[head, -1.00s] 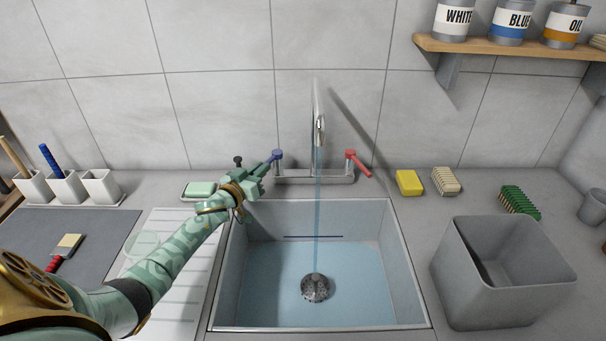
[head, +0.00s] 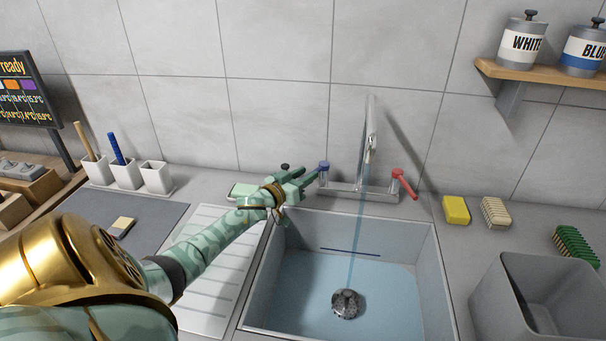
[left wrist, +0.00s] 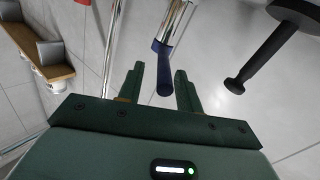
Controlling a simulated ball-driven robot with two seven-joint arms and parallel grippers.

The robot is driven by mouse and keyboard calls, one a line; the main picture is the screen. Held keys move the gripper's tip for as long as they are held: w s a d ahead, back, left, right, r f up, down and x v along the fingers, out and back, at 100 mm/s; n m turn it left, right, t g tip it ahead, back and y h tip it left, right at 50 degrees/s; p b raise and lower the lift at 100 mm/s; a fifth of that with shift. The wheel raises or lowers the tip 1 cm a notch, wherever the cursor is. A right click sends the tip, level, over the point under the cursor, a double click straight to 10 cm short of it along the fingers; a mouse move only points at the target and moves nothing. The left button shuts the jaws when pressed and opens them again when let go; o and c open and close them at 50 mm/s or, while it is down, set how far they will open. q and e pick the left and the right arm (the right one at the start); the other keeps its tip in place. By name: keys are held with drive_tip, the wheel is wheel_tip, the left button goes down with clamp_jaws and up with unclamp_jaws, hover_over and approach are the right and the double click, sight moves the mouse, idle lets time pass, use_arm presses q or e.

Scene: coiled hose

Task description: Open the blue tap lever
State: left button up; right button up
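The blue tap lever (head: 323,167) is on the left end of the chrome tap (head: 350,190) behind the sink. In the head view my left gripper (head: 309,176) is at the lever and hides part of its handle. In the left wrist view the lever's blue handle (left wrist: 163,72) lies between the two open fingers (left wrist: 160,84), with a gap visible on both sides. The red lever (head: 403,183) is on the tap's right end. A thin bluish stream (head: 354,230) falls from the spout (head: 371,148) toward the drain. My right gripper is not in view.
A soap dish (head: 243,190) and a small dark knob (head: 285,167) are close to my left gripper. The sink (head: 432,245) is below. A yellow sponge (head: 456,209), brushes and a grey bin (head: 520,290) stand to the right. Holders (head: 157,178) stand at the left.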

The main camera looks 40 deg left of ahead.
use_arm(q)
drive_tip(key=s+d+r+p, duration=0.7)
drive_tip(key=s+d+r, duration=0.2)
drive_tip(key=s+r, duration=0.1)
drive_tip(key=shift+s+d+r, duration=0.15)
drive_tip(key=shift+d+r, duration=0.15)
drive_tip(key=shift+r, duration=0.5)
